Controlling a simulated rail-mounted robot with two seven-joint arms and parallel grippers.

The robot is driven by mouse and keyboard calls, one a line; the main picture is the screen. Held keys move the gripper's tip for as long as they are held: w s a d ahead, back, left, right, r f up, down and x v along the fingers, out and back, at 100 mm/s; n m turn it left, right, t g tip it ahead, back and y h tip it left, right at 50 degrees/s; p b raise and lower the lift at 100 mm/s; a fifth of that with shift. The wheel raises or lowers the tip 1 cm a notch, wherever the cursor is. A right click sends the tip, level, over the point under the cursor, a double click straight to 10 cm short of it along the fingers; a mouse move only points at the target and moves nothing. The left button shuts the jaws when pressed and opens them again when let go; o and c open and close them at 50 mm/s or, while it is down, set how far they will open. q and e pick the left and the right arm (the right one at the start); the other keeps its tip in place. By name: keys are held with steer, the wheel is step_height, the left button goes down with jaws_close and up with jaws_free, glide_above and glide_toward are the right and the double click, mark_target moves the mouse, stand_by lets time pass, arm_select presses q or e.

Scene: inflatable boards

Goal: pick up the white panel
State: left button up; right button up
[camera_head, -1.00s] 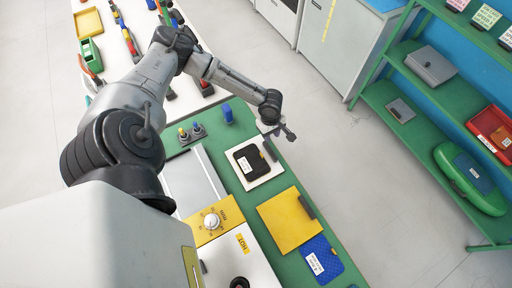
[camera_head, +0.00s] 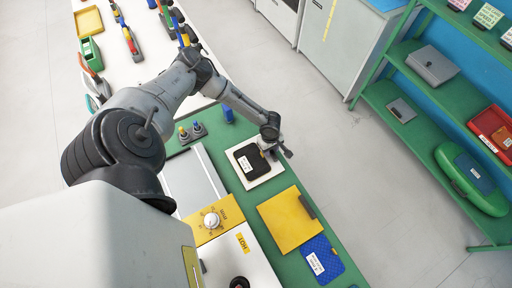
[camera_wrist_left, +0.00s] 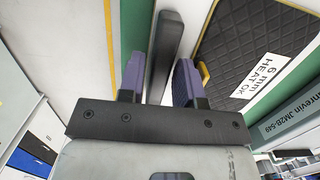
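The white panel (camera_head: 262,179) lies flat on the green bench top, with a black quilted pad (camera_head: 250,165) on it. The pad shows in the left wrist view (camera_wrist_left: 235,50), with a label reading "6 mm HEAT OK". A dark grey bar (camera_wrist_left: 165,55) stands at the panel's edge. My left gripper (camera_head: 285,151) is at the panel's far right edge. In the left wrist view my left gripper (camera_wrist_left: 158,78) is open, with one purple-padded finger on each side of the bar. The right finger looks closer to the bar. My right gripper is not in view.
A yellow panel (camera_head: 288,222) and a blue textured pad (camera_head: 321,258) lie nearer on the green bench (camera_head: 228,143). A blue cup (camera_head: 228,115) stands behind the white panel. A green shelf (camera_head: 440,115) stands at right, across clear floor.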

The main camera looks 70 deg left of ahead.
arm_select(q)
steer(key=shift+f, duration=0.2)
steer(key=shift+c, duration=0.2)
jaws_close()
steer(key=shift+r, duration=0.1)
